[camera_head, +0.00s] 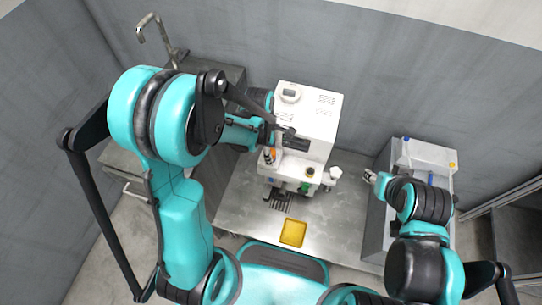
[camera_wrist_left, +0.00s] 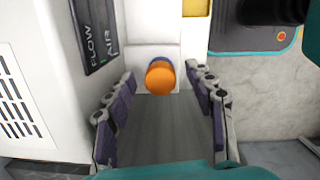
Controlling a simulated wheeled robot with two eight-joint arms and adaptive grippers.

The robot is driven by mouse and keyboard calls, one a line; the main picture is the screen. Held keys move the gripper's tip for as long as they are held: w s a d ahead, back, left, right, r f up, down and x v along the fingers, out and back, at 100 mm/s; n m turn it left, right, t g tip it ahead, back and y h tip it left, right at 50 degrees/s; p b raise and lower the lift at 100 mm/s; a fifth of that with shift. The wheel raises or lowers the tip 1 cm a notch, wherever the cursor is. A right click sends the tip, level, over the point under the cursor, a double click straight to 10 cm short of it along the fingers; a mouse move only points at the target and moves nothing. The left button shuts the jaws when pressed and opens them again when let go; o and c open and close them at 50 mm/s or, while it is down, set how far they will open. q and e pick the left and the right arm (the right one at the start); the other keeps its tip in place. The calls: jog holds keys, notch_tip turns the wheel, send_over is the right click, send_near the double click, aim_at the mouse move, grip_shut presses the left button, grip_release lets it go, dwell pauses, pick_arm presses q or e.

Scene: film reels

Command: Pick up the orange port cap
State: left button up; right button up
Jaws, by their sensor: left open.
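The orange port cap (camera_wrist_left: 160,78) is a round orange knob on the white front of the machine (camera_head: 314,108). In the left wrist view it sits just beyond and between the fingertips of my left gripper (camera_wrist_left: 161,90). The two fingers stand wide apart, one on each side, with nothing held between them.
A yellow tray (camera_head: 293,232) lies on the metal table (camera_head: 340,215) in front of the machine. A grey unit (camera_head: 424,158) with a blue knob stands at the right. A sink tap (camera_head: 158,38) is at the back left. The table's front right is clear.

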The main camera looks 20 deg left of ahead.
pick_arm(q)
jog(key=shift+f, duration=0.45)
jog(key=shift+r, duration=0.1)
jog(key=c, duration=1)
